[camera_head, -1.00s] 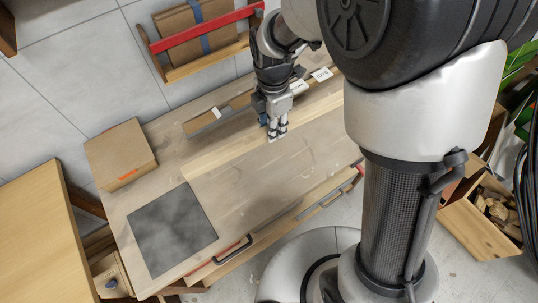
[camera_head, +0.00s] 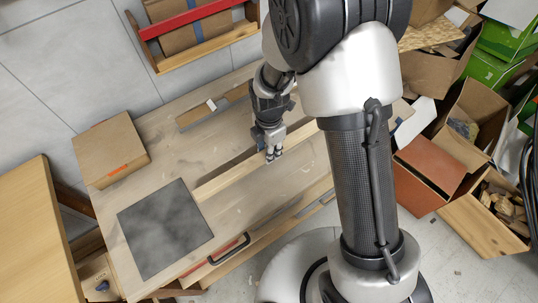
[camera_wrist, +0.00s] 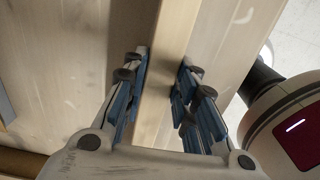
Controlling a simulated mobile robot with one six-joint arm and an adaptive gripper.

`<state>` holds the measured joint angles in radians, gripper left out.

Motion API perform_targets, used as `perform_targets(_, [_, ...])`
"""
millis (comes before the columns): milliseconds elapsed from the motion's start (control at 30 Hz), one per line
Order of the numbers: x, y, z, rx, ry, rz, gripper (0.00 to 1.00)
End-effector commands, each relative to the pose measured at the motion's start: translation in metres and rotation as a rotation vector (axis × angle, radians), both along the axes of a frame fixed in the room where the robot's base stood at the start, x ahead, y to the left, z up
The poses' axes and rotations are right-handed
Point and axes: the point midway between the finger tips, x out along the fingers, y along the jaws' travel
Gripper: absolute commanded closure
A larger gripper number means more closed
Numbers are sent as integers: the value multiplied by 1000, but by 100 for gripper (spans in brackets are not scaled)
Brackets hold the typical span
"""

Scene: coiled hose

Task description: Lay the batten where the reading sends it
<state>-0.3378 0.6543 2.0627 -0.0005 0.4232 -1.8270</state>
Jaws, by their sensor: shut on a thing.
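The batten (camera_head: 225,178) is a long, pale wooden strip. It spans the workbench (camera_head: 165,120) at a slant, with its left end close to the dark grey square (camera_head: 165,230). My gripper (camera_head: 270,156) is shut on it near the middle of its visible length. In the wrist view, the batten (camera_wrist: 172,55) passes between the blue-padded fingers (camera_wrist: 158,95). A dark shadow lies along one side of it, but I cannot tell how far it is above the bench. Its right end is hidden behind my arm. No readable reading shows.
A cardboard box (camera_head: 110,150) stands at the bench's left. A low strip with a white tag (camera_head: 212,104) lies toward the back. A black-handled drawer (camera_head: 218,262) is at the front. Open cartons (camera_head: 470,120) crowd the right floor. The bench's front middle looks clear.

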Motion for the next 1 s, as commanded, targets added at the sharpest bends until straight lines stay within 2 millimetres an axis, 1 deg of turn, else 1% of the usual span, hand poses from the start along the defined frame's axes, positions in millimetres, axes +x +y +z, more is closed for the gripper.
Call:
perform_targets(33, [-1, 0, -11, -1, 4, 0, 100])
perform_targets(100, [-1, 0, -23, -1, 3, 0, 100])
perform_targets(200, [0, 0, -33, -1, 2, 0, 100])
perform_targets(433, [0, 0, -32, 0, 0, 0, 100])
perform_targets(567, [0, 0, -36, 0, 0, 0, 100])
perform_targets(600, [0, 0, -36, -1, 1, 0, 72])
perform_targets(867, [0, 0, -35, -1, 1, 0, 55])
perform_targets(900, [0, 0, -35, -1, 1, 0, 54])
perform_targets(1000, [0, 0, -35, -1, 1, 0, 54])
